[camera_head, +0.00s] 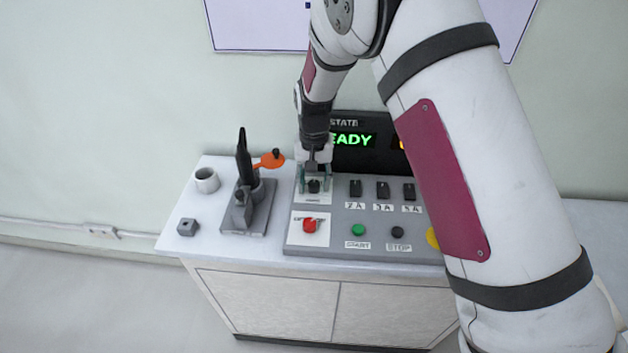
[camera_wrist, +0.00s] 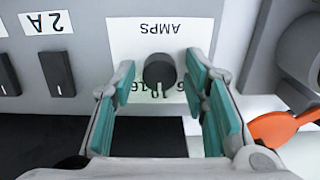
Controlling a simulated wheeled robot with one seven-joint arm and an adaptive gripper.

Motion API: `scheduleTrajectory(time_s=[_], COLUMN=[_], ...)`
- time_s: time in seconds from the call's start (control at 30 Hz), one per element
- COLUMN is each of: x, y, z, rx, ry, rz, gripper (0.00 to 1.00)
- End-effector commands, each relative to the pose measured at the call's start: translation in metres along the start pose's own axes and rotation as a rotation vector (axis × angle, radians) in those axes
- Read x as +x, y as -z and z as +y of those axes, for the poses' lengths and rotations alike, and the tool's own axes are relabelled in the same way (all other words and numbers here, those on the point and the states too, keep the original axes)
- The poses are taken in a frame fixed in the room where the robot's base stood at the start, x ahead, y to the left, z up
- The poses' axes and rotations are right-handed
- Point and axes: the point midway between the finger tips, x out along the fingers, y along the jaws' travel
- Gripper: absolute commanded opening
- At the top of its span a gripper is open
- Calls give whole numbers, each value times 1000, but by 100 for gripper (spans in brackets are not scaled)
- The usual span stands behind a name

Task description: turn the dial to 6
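The dial (camera_wrist: 159,71) is a dark round knob on a white plate (camera_wrist: 131,35) marked AMPS, seen upside down in the wrist view. Numbers are printed around it; a 10, a 16 and a 6 show, partly hidden by the fingers. In the head view the dial (camera_head: 314,186) sits at the panel's upper left, below my gripper (camera_head: 315,178). My gripper (camera_wrist: 163,88) is open, with its teal finger pads on both sides of the dial and a gap showing on each side. The dial's pointer direction is not clear.
Black switches (camera_head: 382,189) stand right of the dial. A red button (camera_head: 310,226), a green button (camera_head: 358,230) and a dark button (camera_head: 397,232) lie nearer. A stand with an orange lever (camera_head: 269,160) is close on the left. A READY display (camera_head: 352,140) rises behind.

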Motion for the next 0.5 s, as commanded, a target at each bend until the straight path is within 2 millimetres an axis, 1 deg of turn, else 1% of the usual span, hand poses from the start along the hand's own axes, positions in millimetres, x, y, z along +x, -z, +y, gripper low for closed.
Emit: scheduleTrajectory(time_s=[0.03,0.13,0.37,0.5], x=[0,0,0,0], y=[0,0,0,1], z=[0,0,0,0], rx=[0,0,-6,-38], ry=[0,0,0,0], rz=[0,0,0,1], gripper=[23,1,0,0])
